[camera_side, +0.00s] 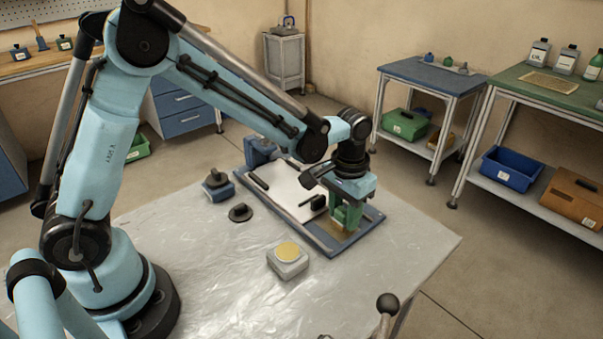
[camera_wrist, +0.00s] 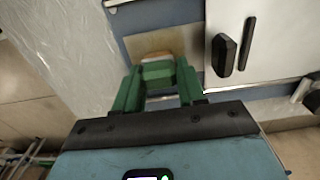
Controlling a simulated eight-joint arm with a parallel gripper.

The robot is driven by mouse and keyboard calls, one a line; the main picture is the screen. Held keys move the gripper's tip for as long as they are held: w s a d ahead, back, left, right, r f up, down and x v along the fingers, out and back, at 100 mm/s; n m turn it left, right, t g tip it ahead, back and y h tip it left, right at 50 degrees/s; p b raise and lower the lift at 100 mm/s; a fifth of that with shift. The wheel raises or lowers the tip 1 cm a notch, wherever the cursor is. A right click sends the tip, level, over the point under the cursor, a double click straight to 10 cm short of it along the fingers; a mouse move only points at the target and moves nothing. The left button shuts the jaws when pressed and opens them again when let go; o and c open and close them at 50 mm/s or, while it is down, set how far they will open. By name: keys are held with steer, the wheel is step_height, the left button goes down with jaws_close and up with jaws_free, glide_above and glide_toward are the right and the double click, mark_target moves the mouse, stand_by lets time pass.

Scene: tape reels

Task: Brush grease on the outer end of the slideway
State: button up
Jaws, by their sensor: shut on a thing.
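My gripper (camera_side: 345,217) is low over the right, near end of the blue-framed slideway (camera_side: 318,243). In the wrist view, its green fingers (camera_wrist: 158,88) are shut on a green block-like brush (camera_wrist: 157,71) with a tan edge at its far side. The brush is mostly hidden by the fingers in the side view. A tan patch (camera_wrist: 140,45) lies on the blue frame beside the brush; I cannot tell whether the bristles touch it. A pale square pot with a yellow top (camera_side: 287,252), which looks like grease, stands on the table in front of the slideway.
A white plate (camera_side: 287,188) with dark handles covers much of the slideway, close beside my gripper. A dark knob on a blue base (camera_side: 217,186) and a black disc-shaped part (camera_side: 240,213) stand to the left.

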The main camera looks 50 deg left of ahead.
steer(key=shift+w+d, duration=0.1)
steer(key=shift+w, duration=1.4)
steer(key=shift+s+d, duration=0.3)
steer(key=shift+s, duration=3.25)
step_height(320, 180, up, 8)
steer(key=shift+w, duration=0.1)
